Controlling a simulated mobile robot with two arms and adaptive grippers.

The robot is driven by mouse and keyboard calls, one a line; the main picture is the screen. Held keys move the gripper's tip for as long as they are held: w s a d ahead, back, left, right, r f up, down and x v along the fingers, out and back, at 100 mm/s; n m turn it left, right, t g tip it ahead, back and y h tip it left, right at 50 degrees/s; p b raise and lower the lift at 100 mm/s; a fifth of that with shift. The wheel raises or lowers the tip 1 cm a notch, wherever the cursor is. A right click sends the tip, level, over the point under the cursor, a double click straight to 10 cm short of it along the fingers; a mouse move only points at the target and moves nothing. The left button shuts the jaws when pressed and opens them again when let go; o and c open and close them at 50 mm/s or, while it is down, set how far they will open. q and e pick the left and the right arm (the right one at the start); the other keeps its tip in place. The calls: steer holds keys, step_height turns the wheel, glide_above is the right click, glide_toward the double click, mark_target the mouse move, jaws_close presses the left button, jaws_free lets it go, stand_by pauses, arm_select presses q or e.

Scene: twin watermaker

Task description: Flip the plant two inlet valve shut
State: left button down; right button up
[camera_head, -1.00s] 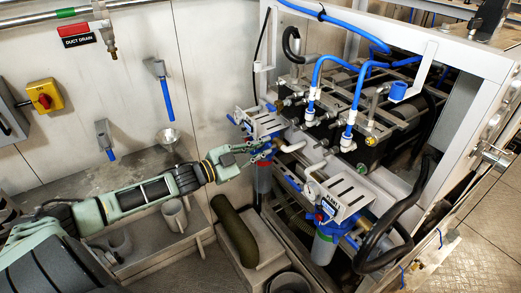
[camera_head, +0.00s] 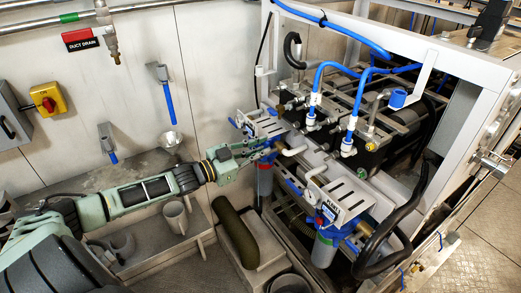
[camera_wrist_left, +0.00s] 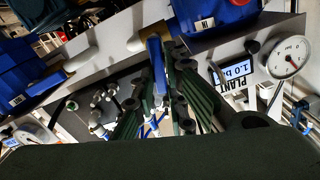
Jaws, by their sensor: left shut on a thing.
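My left gripper (camera_head: 268,154) reaches the far filter unit from the left. It is shut on a blue valve lever (camera_wrist_left: 156,66), which stands between the ribbed dark fingers in the left wrist view. In the head view the fingers hide most of the lever. The unit's metal bracket (camera_head: 262,124) is just above the gripper, and its red and blue filter housing (camera_head: 264,178) hangs below. A panel reading "PLANT" and "1.0 b" (camera_wrist_left: 232,72) is right of the fingers in the wrist view; its number is hidden. My right gripper is not in view.
A second unit with a blue filter housing (camera_head: 325,245) is nearer, with a black hose (camera_head: 385,235) beside it. A dark green cylinder (camera_head: 236,236) lies below my left arm. White frame posts enclose the machine.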

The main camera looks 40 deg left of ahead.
arm_select(q)
steer(key=shift+w+a+f+n, duration=0.1)
steer(key=shift+a+n, duration=0.05)
steer(key=shift+n, duration=0.65)
steer(key=shift+a+f+n, duration=0.1)
steer(key=shift+n, duration=0.7)
steer(key=c, duration=1.8)
jaws_free()
steer(key=shift+r, duration=0.2)
steer(key=shift+a, duration=0.15)
steer(key=v, duration=0.8)
